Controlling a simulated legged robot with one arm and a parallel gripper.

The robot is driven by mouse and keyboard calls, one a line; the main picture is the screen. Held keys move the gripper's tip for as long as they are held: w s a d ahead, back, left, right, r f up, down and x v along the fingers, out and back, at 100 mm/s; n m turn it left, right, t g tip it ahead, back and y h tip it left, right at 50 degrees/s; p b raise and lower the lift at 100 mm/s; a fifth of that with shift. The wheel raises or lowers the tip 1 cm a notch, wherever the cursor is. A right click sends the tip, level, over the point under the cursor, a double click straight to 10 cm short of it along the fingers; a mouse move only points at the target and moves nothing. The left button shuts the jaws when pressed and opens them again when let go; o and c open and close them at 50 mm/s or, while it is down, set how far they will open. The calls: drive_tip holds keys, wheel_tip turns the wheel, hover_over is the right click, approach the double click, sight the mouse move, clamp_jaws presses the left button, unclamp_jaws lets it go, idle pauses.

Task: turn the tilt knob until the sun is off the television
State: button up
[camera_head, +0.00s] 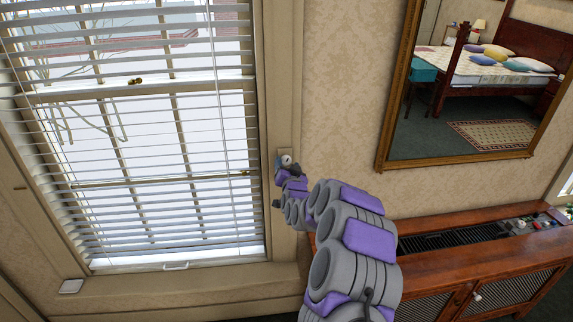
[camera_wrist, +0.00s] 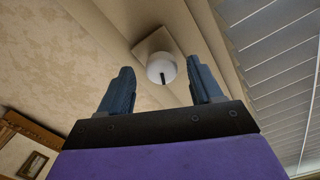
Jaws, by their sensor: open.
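The tilt knob (camera_wrist: 158,68) is a small white cylinder with a dark pointer mark, on a square beige plate (camera_wrist: 150,42). In the wrist view it shows between and beyond the blue fingers of my gripper (camera_wrist: 160,64), which is open; I cannot tell how far apart they are in depth. In the head view the knob (camera_head: 287,160) is on the window frame's right side, with my gripper (camera_head: 284,171) close by it, partly hidden by my arm. The white blind (camera_head: 150,150) hangs with its slats apart, and daylight shows through. No television is in view.
A wooden cabinet (camera_head: 450,262) with mesh doors stands at the lower right, with small items on top. A gold-framed mirror (camera_head: 382,125) hangs above it and reflects a bed. The window sill (camera_head: 190,283) runs below the blind. The wall between window and mirror is bare.

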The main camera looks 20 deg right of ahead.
drive_tip(key=p+v, duration=0.2)
drive_tip(key=v, duration=1.3)
drive_tip(key=shift+s, duration=0.15)
